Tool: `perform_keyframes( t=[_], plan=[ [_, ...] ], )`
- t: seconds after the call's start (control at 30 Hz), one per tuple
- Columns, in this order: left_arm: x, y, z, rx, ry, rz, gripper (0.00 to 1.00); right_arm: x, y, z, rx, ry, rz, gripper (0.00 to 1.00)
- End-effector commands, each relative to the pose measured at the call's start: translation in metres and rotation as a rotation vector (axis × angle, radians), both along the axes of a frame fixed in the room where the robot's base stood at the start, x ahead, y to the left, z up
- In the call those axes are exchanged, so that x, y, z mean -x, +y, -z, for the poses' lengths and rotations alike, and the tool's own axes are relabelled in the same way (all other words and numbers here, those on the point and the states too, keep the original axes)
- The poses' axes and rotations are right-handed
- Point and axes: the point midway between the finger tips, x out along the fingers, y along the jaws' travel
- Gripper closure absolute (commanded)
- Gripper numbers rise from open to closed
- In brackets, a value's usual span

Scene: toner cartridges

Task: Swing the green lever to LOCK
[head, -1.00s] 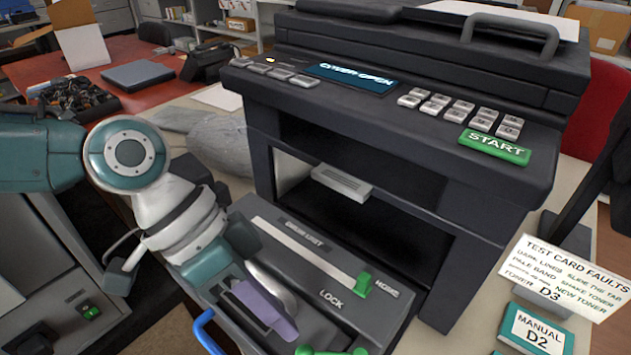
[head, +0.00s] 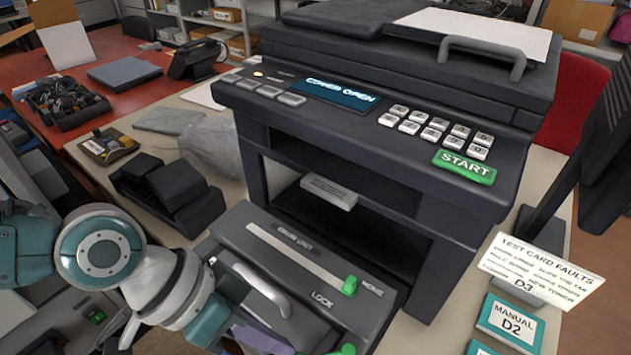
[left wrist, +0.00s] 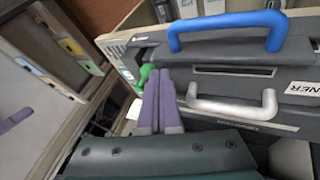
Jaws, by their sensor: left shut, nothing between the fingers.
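The green lever (head: 347,350) is cut off by the bottom edge of the head view, below the LOCK lettering (head: 322,300) on the drum unit. In the left wrist view a green knobbed part (left wrist: 146,76), which looks like the lever, shows just left of and partly behind my fingertips. I cannot tell whether they touch it. My left gripper (left wrist: 158,75) is shut and empty, its purple fingers together. In the head view its fingers (head: 262,340) are at the bottom edge, left of the lever. My right gripper is not in view.
The printer (head: 390,150) stands with its front open and its display reads COVER OPEN. A green tab (head: 350,286) sits by HOME on the drum unit's slot. A silver handle (left wrist: 230,108) and a blue handle (left wrist: 228,20) stick out close to my fingers. Manuals (head: 508,322) lie at right.

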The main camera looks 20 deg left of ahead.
Motion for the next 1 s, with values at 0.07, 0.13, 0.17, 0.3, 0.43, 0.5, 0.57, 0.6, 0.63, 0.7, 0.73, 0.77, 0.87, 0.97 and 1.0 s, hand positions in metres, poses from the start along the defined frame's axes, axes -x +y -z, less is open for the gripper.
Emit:
perform_keyframes(
  t=[0.07, 0.13, 0.17, 0.3, 0.43, 0.5, 0.57, 0.6, 0.63, 0.7, 0.73, 0.77, 0.87, 0.97, 1.0],
  plan=[
    [0.000, 0.000, 0.001, 0.000, 0.000, 0.000, 1.00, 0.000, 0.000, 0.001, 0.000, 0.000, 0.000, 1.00],
    [0.000, 0.000, 0.001, 0.000, 0.000, 0.000, 1.00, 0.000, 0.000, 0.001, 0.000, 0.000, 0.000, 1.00],
    [0.000, 0.000, 0.001, 0.000, 0.000, 0.000, 1.00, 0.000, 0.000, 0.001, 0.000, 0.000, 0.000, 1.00],
    [0.000, 0.000, 0.002, -0.001, 0.001, 0.000, 1.00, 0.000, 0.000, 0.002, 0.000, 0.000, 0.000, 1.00],
    [-0.003, 0.000, 0.003, -0.001, 0.000, 0.001, 1.00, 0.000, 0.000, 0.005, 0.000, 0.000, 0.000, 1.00],
    [-0.006, 0.000, 0.004, -0.001, 0.000, 0.001, 1.00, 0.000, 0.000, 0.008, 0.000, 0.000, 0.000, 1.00],
    [-0.009, 0.000, 0.004, 0.000, 0.000, 0.000, 1.00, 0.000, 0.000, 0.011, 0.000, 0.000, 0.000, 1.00],
    [-0.011, 0.000, 0.004, 0.001, -0.001, 0.000, 1.00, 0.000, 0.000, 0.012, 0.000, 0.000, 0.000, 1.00],
    [-0.013, 0.000, 0.003, 0.000, -0.001, 0.000, 1.00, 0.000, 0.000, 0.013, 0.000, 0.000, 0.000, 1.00],
    [-0.015, 0.000, 0.003, 0.001, 0.000, 0.000, 1.00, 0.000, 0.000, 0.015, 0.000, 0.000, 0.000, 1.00],
    [-0.016, 0.000, 0.002, 0.000, 0.001, 0.001, 1.00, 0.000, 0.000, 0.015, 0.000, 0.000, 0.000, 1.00],
    [-0.016, 0.000, 0.002, 0.000, 0.001, 0.001, 1.00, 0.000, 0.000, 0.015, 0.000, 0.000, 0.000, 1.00],
    [-0.016, 0.000, 0.001, 0.000, 0.001, 0.001, 1.00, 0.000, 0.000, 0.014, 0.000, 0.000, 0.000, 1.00],
    [-0.016, 0.000, 0.001, 0.000, 0.001, 0.001, 1.00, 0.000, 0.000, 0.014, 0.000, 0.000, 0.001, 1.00],
    [-0.016, 0.000, 0.001, 0.000, 0.001, 0.001, 1.00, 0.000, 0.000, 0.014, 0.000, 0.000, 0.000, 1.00]
  ],
)
